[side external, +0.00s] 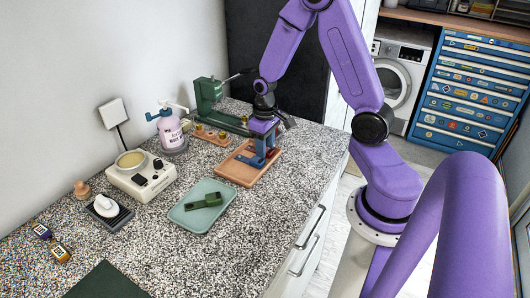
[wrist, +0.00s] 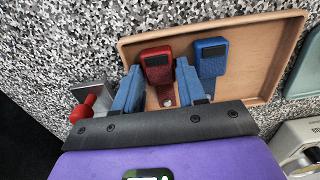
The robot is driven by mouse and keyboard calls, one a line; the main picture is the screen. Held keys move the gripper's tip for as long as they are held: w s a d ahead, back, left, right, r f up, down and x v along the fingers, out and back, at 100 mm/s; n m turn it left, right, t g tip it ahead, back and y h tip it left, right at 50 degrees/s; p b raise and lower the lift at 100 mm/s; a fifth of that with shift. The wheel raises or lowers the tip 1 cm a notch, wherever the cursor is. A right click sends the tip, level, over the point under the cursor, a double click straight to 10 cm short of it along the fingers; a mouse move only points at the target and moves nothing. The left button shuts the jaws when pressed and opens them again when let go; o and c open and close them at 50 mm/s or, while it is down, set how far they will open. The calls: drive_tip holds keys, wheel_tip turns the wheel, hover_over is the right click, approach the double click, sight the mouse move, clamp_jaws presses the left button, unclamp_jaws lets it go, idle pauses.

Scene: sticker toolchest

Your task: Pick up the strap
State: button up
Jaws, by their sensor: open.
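A red strap-like piece (wrist: 157,66) with a dark square patch lies in the shallow tan tray (wrist: 272,62), with a small metal stud at its near end. A similar blue piece (wrist: 211,55) lies beside it on the right; I cannot tell which one is the strap. My gripper (wrist: 158,72) is open, its two blue fingers on either side of the red piece in the wrist view. Contact is not clear. In the side external view my gripper (side external: 262,158) is low over the tan tray (side external: 229,170), and its fingers largely hide the pieces.
A pale green tray (side external: 187,217) holding a dark green item (side external: 203,201) stands in front. A green machine (side external: 209,97) stands behind my gripper. The counter's right side is clear.

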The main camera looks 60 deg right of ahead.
drive_tip(key=c, duration=0.7)
drive_tip(key=shift+r, duration=0.2)
drive_tip(key=shift+w+r, duration=0.1)
drive_tip(key=shift+r, duration=0.5)
drive_tip(key=s+a+r, duration=0.4)
drive_tip(key=s+r, duration=0.8)
drive_tip(key=s, duration=0.1)
drive_tip(key=w+d+f, duration=0.1)
drive_tip(key=w+d, duration=0.5)
drive_tip(key=w, duration=0.4)
drive_tip(key=w+d, duration=0.7)
drive_tip(key=w, duration=0.3)
drive_tip(key=shift+w+f, duration=0.3)
drive_tip(key=shift+f, duration=0.05)
